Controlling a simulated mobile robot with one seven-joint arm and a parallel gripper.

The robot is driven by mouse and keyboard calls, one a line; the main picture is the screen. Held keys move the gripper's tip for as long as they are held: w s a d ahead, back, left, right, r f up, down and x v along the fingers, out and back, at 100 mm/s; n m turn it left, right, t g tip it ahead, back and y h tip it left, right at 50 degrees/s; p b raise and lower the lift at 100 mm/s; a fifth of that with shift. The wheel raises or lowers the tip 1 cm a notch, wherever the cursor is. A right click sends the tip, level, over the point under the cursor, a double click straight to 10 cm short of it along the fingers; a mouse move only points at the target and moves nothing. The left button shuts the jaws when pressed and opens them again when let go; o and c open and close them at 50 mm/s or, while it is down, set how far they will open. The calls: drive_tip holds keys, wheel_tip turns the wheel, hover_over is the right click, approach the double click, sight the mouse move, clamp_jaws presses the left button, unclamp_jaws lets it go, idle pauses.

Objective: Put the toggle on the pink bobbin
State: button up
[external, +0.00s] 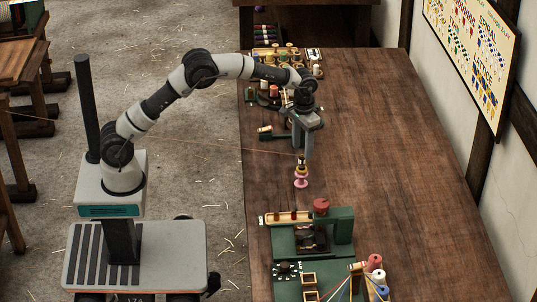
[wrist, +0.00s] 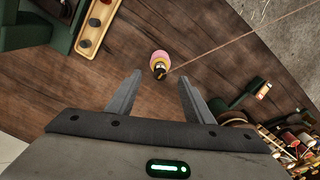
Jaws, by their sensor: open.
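The pink bobbin (external: 301,182) stands upright on the wooden table, below my gripper (external: 301,151). A small dark and yellowish piece, seemingly the toggle (external: 300,166), sits on top of the bobbin. In the wrist view the pink bobbin (wrist: 160,56) shows as a pink rim, with the yellow and dark toggle (wrist: 160,69) over it. A thin cord runs to this piece. My gripper (wrist: 160,76) is open and empty, its fingertips apart on either side of the toggle in the picture. Whether the toggle is fully seated I cannot tell.
Several spools and a rack (external: 272,92) crowd the far end. The table to the right is clear. A taut cord (external: 230,146) crosses from the left.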

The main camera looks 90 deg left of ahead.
sight(301, 157)
wheel_tip(301, 157, up, 4)
drive_tip(key=shift+r, duration=0.2)
drive_tip(key=s+d+r+m+t, duration=0.1)
drive_tip(key=s+d+r, duration=0.2)
drive_tip(key=s+r, duration=0.4)
drive_tip(key=s+d+r+m+t, duration=0.1)
drive_tip(key=s+d+r+t, duration=0.1)
drive_tip(key=s+d+r, duration=0.4)
drive_tip(key=s+d+m+t, duration=0.2)
drive_tip(key=s+d+m, duration=0.1)
drive_tip(key=s, duration=1.9)
wheel_tip(301, 157, up, 11)
drive_tip(key=t+p, duration=0.1)
drive_tip(key=p, duration=0.8)
drive_tip(key=shift+d+p, duration=0.25)
drive_tip(key=shift+p, duration=0.15)
